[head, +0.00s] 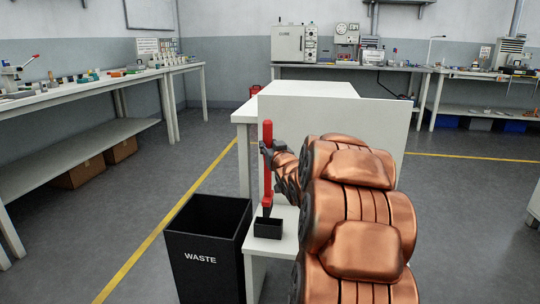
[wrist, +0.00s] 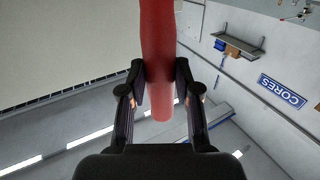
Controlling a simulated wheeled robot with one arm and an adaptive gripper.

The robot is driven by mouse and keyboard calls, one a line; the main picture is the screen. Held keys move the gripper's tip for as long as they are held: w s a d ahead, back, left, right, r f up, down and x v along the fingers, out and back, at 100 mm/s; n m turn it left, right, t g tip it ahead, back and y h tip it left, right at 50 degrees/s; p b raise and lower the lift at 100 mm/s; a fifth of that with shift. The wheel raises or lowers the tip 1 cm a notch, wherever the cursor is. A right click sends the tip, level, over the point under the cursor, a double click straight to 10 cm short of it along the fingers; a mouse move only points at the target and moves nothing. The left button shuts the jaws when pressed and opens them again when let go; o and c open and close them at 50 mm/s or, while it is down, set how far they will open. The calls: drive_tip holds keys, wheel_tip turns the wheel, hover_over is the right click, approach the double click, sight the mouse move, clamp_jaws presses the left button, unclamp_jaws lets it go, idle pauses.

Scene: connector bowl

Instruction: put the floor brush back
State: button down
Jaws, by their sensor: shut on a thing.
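The floor brush (head: 267,178) has a long red handle and a dark lower end. It stands about upright in the head view, and its red handle also fills the top middle of the wrist view (wrist: 158,60). My gripper (head: 267,149) is shut on the upper part of the handle, with a dark finger on each side in the wrist view (wrist: 159,88). A small open black box (head: 268,231) sits on a low white stand (head: 285,214) directly under the brush. The brush's lower end is at the box's opening; I cannot tell whether it touches the box.
A black WASTE bin (head: 203,258) stands left of the stand. A white table (head: 247,116) and an upright white panel (head: 350,120) are behind my arm. A long workbench (head: 90,98) runs along the left. Grey floor is clear between bench and bin.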

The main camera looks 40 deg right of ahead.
drive_tip(key=shift+f, duration=0.85)
drive_tip(key=shift+f, duration=0.35)
drive_tip(key=shift+f+b, duration=0.25)
drive_tip(key=shift+b, duration=0.05)
drive_tip(key=c, duration=0.8)
unclamp_jaws()
drive_tip(key=shift+r, duration=0.1)
